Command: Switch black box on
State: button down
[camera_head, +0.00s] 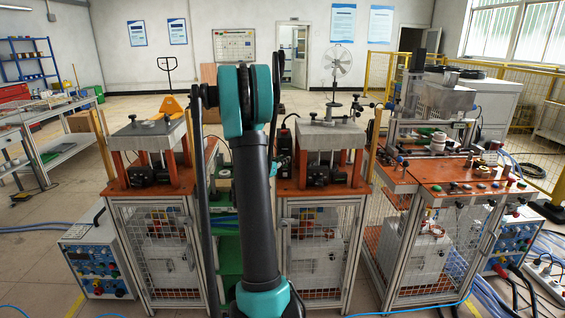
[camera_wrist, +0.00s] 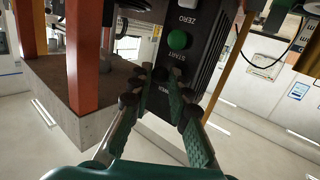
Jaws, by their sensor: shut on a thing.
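The control itself is mostly hidden between the tips. In the head view my arm stands in the middle and hides the gripper.
Orange posts (camera_wrist: 85,62) on a grey block stand left of the box in the wrist view. The head view shows a left stand (camera_head: 148,135), a middle stand (camera_head: 330,140) and a right workbench (camera_head: 450,185). Open floor lies behind them.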

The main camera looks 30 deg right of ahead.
jog(key=shift+w+d+r+n+g+y, duration=0.1)
jog(key=shift+w+r+n+g+y, duration=0.1)
jog(key=shift+r+n+g+y, duration=0.9)
jog(key=shift+w+d+r+n+g+y, duration=0.15)
jog(key=shift+r+n+g+y, duration=0.55)
jog(key=shift+g+y, duration=0.7)
jog(key=c, duration=1.4)
grip_release()
jog(key=v, duration=1.2)
jog(key=shift+s+d+r, duration=0.1)
jog(key=shift+r, duration=0.05)
